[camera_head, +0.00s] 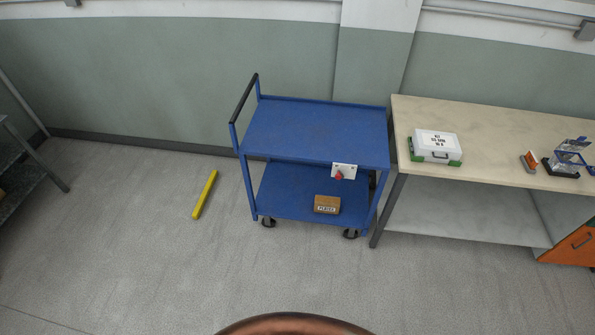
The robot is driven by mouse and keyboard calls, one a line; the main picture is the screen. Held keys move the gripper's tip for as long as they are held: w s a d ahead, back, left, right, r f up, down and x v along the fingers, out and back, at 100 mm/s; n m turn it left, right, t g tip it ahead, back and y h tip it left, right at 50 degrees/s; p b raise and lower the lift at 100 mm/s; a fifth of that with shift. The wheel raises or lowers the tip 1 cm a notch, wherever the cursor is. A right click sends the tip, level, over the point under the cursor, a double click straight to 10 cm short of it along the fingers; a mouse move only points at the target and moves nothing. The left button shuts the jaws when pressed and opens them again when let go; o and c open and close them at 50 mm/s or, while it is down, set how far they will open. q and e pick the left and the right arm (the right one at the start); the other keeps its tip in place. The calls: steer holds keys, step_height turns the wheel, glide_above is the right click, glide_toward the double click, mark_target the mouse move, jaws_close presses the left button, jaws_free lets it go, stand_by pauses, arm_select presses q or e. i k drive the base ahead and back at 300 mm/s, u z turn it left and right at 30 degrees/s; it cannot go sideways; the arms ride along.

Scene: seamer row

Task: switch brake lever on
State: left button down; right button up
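A blue two-shelf cart (315,130) stands against the far wall, near the middle of the view. A small white plate (349,168) is fixed on its front side, near the right end of the top shelf edge. A small red part (338,176), which looks like the brake lever, sits on the lower left of this plate. It is too small to tell its position. Neither of my grippers is in view.
A brown box (327,204) lies on the cart's lower shelf. A table (480,165) on the right holds a white-and-green case (436,146). A yellow bar (204,195) lies on the floor left of the cart. The floor in front is clear.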

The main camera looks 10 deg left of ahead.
mark_target(340, 176)
steer(key=u, duration=0.1)
steer(key=i, duration=1.15)
steer(key=z, duration=0.5)
